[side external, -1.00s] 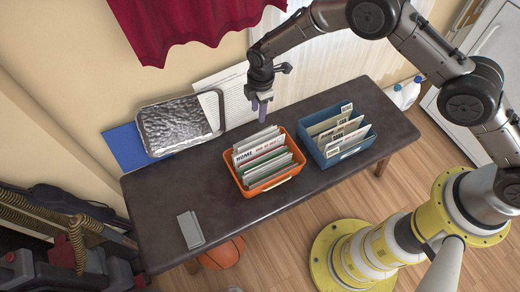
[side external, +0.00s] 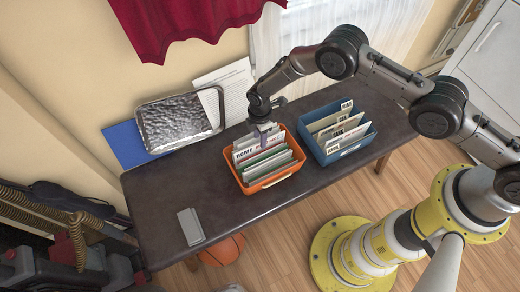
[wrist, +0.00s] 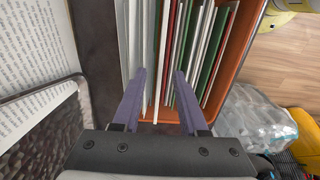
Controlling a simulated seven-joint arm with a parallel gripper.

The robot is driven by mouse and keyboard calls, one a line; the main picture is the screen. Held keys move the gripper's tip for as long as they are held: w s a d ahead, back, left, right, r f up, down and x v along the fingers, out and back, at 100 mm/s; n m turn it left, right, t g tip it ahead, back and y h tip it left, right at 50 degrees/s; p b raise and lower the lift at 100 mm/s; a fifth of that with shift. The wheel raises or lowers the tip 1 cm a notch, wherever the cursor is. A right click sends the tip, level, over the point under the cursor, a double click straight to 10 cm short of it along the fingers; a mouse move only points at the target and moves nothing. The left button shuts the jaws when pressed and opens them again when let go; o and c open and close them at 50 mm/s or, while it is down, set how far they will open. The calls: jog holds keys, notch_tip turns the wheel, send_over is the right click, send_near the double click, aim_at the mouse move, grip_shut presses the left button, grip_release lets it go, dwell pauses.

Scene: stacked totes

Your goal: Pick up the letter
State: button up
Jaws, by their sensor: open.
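The orange tote (side external: 277,178) stands on the dark table and holds several upright letters and folders (side external: 262,164), mostly white with some green. In the wrist view the letters (wrist: 164,45) show edge-on, white, red and green, inside the orange tote (wrist: 249,45). My gripper (side external: 265,139) is at the back edge of this tote, pointing down. In the wrist view my gripper (wrist: 160,76) is open, with its two purple fingers on either side of a few letter edges. I cannot tell whether the fingers touch any letter.
A blue tote (side external: 352,149) with several letters stands to the right. A foil-like tray (side external: 177,122), a blue sheet (side external: 123,146) and a printed page (side external: 230,85) are at the back. A grey flat object (side external: 190,227) lies on the table (side external: 160,205), whose left part is mostly clear.

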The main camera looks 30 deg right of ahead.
aim_at(260, 150)
jog(key=shift+f, duration=1.75)
jog(key=shift+c, duration=0.3)
grip_shut()
